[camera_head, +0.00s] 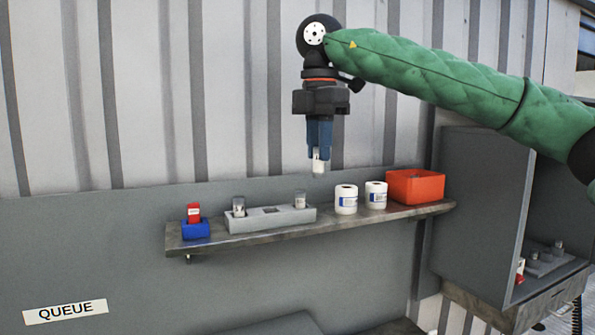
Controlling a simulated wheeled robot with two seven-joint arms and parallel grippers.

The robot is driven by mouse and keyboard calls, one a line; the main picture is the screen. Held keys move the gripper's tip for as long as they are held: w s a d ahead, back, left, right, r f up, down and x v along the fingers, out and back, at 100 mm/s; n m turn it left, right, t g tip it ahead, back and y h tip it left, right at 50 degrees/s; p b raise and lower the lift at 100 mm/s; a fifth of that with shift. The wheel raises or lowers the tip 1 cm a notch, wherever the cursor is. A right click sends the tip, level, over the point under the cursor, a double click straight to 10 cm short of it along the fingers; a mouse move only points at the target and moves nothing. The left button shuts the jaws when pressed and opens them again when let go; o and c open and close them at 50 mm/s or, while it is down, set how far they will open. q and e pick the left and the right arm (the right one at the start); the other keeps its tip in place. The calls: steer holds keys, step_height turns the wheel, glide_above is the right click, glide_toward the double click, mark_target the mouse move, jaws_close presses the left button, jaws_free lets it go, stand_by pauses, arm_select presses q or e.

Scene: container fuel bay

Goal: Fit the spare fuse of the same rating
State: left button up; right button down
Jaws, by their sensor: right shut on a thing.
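My right gripper (319,150) points straight down above the wall shelf and is shut on a small white fuse (318,167). The fuse hangs upright in the air, clear of the shelf. Below it, a grey fuse holder (265,222) on the shelf holds a clear-and-white fuse (239,207) at its left end and another (300,199) at its right end. The middle place between them shows a dark, empty-looking recess. Ratings are too small to read. My left gripper is not in view.
The shelf (350,223) also bears a blue block (196,230) with a red piece (194,213), two white rolls (346,199) and a red-orange bin (415,187). A grey cabinet (483,190) stands right, with another fuse holder (545,262) inside. Air above the shelf is free.

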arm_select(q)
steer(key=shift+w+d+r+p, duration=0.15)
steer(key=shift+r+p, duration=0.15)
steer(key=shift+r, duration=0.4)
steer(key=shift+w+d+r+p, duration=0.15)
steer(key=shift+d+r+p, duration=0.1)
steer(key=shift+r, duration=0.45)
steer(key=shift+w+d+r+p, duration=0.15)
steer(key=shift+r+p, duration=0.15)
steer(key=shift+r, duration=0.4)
arm_select(e)
step_height(320, 180, up, 8)
steer(key=d, duration=0.2)
steer(key=shift+s+f, duration=0.15)
steer(key=shift+s, duration=0.15)
